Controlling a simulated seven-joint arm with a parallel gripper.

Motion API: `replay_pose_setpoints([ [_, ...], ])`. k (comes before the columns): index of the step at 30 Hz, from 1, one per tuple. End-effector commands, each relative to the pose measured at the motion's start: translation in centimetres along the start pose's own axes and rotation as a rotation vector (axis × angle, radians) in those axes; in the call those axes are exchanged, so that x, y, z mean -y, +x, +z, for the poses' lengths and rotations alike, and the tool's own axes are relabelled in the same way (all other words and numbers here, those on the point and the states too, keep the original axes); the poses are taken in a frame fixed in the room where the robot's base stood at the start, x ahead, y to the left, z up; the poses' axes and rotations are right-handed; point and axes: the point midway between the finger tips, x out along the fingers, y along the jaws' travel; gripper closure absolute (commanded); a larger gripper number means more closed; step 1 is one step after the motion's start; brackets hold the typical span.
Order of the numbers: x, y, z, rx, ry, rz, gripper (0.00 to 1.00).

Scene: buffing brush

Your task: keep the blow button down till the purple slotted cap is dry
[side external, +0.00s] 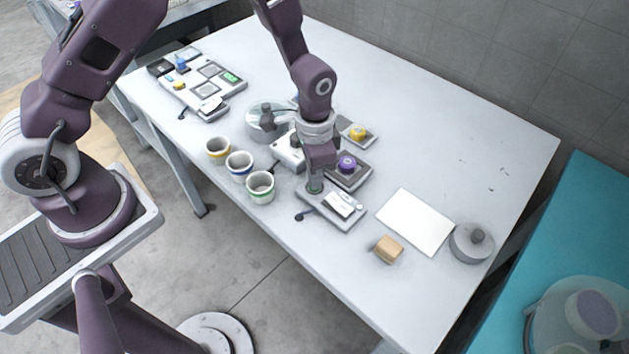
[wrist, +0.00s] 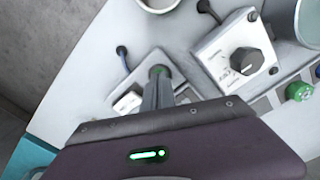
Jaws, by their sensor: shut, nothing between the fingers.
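The purple slotted cap (side external: 347,162) sits on a dark square pad (side external: 350,179) on the table, just behind the button box. In the wrist view the fingertips (wrist: 160,82) meet the button (wrist: 158,71); the exact contact is partly hidden. I cannot tell whether the cap's surface is wet or dry.
Three cups with yellow, blue and green bands (side external: 239,165) stand to the left. A white knob box (wrist: 238,62) is close to my gripper. A yellow piece (side external: 357,131) lies behind. A white sheet (side external: 414,221), tan block (side external: 388,249) and grey lidded disc (side external: 472,243) lie right.

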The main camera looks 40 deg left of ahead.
Motion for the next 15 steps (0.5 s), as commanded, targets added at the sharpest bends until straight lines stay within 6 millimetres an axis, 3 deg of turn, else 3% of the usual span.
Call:
replay_pose_setpoints([
  [5,0.0,-0.3,0.0,0.000,0.000,0.000,1.00],
  [15,0.0,-3.8,-0.1,-0.002,-0.001,0.000,1.00],
])
